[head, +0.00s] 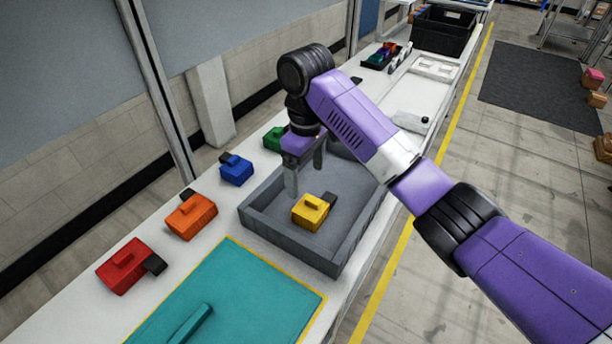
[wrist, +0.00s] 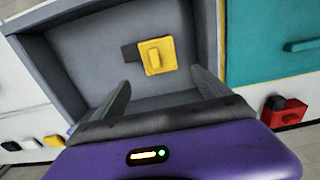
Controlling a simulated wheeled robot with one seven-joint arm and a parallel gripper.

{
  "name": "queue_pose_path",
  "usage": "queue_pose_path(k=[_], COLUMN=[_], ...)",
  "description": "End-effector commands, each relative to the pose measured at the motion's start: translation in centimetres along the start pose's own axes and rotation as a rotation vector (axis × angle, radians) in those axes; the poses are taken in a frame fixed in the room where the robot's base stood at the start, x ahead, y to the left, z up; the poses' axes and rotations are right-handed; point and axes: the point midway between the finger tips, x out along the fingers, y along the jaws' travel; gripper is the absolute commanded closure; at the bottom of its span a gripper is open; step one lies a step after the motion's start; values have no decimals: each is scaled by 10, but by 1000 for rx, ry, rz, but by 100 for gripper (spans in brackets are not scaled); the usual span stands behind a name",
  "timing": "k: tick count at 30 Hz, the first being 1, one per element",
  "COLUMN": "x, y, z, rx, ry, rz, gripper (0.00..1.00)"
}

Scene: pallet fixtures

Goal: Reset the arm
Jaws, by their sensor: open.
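My gripper (head: 305,178) hangs over the grey tray (head: 283,240) with its two fingers apart and nothing between them. A yellow block with a raised handle and a dark tab (head: 310,212) lies on the tray floor, in front of the fingers and apart from them. In the wrist view the fingers (wrist: 160,82) are spread wide, and the yellow block (wrist: 158,56) sits beyond their tips inside the tray. My purple arm reaches in from the right and hides part of the tray's far side.
Red (head: 122,268), orange (head: 190,216), blue (head: 236,171) and green (head: 273,139) blocks stand along the bench's left side. A teal mat (head: 250,290) with a teal bar (head: 192,325) lies in front. A black crate (head: 444,32) stands at the far end.

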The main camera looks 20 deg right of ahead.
Motion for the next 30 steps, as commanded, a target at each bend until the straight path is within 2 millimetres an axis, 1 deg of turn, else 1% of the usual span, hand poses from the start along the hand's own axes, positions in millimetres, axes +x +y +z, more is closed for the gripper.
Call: queue_pose_path(k=[10,13,14,16,17,19,22,24,27,30], x=[1,0,0,-4,-8,-24,-37,-41,-45,-47], y=[0,2,4,8,10,16,16,8,-7,-23], z=[0,-9,-14,-32,-41,-66,-96,-114,-134,-145], rx=[2,8,12,19,20,24,34,43,66,101], ry=[1,38,60,132,174,291,461,579,752,911], rz=[0,8,15,43,59,102,133,139,134,121], gripper=[13,13,13,13,13,13,13,13,13,13])
